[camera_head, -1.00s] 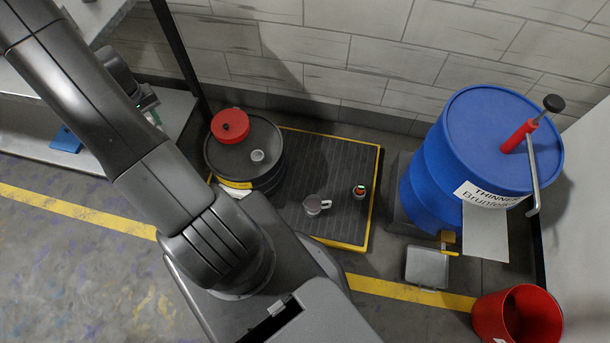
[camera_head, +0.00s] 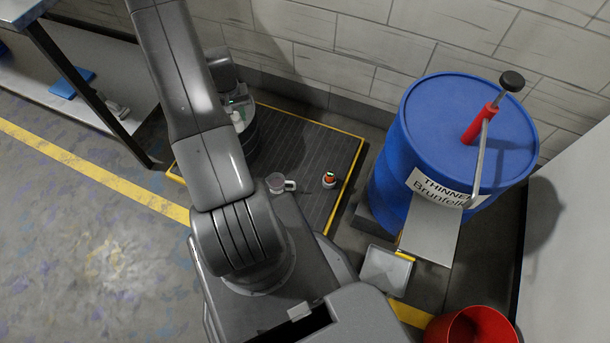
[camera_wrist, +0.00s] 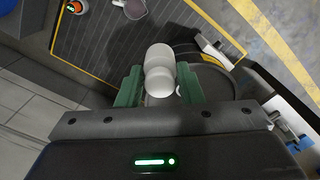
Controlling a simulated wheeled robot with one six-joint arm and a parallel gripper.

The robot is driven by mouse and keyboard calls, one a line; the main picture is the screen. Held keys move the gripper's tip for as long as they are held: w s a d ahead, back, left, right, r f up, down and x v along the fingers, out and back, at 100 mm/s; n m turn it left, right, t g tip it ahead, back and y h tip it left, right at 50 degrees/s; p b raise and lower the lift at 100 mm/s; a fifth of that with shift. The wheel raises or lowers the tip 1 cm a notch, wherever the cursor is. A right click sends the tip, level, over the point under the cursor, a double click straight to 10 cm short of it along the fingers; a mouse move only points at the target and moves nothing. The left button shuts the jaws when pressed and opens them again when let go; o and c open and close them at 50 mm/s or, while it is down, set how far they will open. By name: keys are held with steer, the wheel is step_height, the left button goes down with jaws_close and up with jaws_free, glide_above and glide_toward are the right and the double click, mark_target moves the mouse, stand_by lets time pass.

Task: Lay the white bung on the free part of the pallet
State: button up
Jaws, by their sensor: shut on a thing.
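The white bung (camera_wrist: 158,75) is between the green fingers of my gripper (camera_wrist: 158,88) in the wrist view, and they are shut on it. In the head view my gripper (camera_head: 238,110) and the bung (camera_head: 238,120) show small beside my arm, above the dark drum (camera_head: 251,140), which my arm mostly hides. I cannot tell whether the bung touches the drum top. The dark ribbed pallet (camera_head: 312,150) with yellow edges lies to the right of the drum; it also shows at upper left in the wrist view (camera_wrist: 95,45).
A mug (camera_head: 276,183) and a small red-and-dark item (camera_head: 329,180) stand on the pallet. A blue thinner drum (camera_head: 425,150) with a hand pump stands to the right, with a grey tray (camera_head: 386,270) before it. The pallet's back middle is clear.

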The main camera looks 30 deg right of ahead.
steer(key=s+d+f+m+b, duration=0.1)
steer(key=s+d+f+b, duration=0.35)
steer(key=f, duration=0.55)
steer(key=s+d+f+m+b, duration=0.1)
steer(key=s+d+f+b, duration=0.2)
steer(key=d+f+b, duration=0.5)
steer(key=s+d+f+m+b, duration=0.1)
steer(key=s+f+m+b, duration=0.2)
steer(key=f, duration=0.9)
steer(key=shift+n, duration=0.7)
steer(key=f+b, duration=0.3)
steer(key=f, duration=0.5)
steer(key=f+b, duration=0.3)
steer(key=f, duration=0.6)
steer(key=shift+s+d+f+b, duration=0.2)
steer(key=shift+f+b, duration=0.1)
steer(key=shift+f, duration=0.1)
steer(key=shift+f+b, duration=0.15)
steer(key=shift+b, duration=0.15)
steer(key=o, duration=1)
steer(key=shift+c, duration=0.2)
step_height(320, 180, up, 13)
steer(key=p, duration=0.4)
steer(key=shift+f+p, duration=0.2)
steer(key=shift+p, duration=0.2)
